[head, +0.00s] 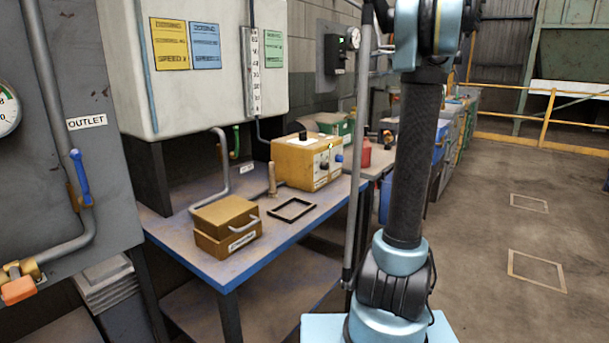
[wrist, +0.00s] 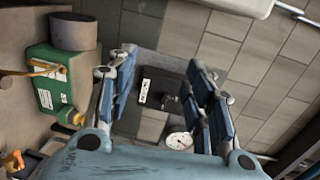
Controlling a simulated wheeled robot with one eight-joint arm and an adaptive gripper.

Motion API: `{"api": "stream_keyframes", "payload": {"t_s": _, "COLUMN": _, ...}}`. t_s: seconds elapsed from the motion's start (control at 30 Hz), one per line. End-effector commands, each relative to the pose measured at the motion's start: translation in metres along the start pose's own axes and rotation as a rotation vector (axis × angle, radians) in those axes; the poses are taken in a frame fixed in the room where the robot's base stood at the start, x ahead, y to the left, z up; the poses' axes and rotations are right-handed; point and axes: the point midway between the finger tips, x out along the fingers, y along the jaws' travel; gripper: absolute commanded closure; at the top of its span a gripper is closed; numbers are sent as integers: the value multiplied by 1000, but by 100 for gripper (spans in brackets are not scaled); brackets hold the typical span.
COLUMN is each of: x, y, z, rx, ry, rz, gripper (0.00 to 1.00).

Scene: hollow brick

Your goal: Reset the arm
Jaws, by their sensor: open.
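My arm stands upright at the right of the head view, and its upper end runs out of the top of the picture. My gripper is not visible in the head view. In the wrist view my gripper (wrist: 165,100) is open, its two blue fingers wide apart with nothing between them. Behind the gap are a dark box with a white label (wrist: 144,91) and a round dial (wrist: 180,140), at some distance on a tiled wall.
A green container (wrist: 50,82) is at the wrist view's left. A grey pole (head: 357,150) stands beside my arm. Open floor (head: 500,240) lies right.

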Motion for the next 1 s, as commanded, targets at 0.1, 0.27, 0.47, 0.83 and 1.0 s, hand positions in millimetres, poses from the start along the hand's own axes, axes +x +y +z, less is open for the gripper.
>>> {"api": "stream_keyframes", "payload": {"t_s": 0.1, "x": 5, "y": 13, "z": 22, "rx": -11, "ry": -12, "rz": 48, "gripper": 53}}
{"api": "stream_keyframes", "payload": {"t_s": 0.27, "x": 14, "y": 37, "z": 60, "rx": -31, "ry": -36, "rz": 133, "gripper": 53}}
{"api": "stream_keyframes", "payload": {"t_s": 0.47, "x": 23, "y": 89, "z": 133, "rx": -78, "ry": -85, "rz": 299, "gripper": 53}}
{"api": "stream_keyframes", "payload": {"t_s": 0.83, "x": 1, "y": 210, "z": 262, "rx": -205, "ry": -171, "rz": 632, "gripper": 53}}
{"api": "stream_keyframes", "payload": {"t_s": 1.0, "x": -23, "y": 268, "z": 312, "rx": -276, "ry": -205, "rz": 780, "gripper": 53}}
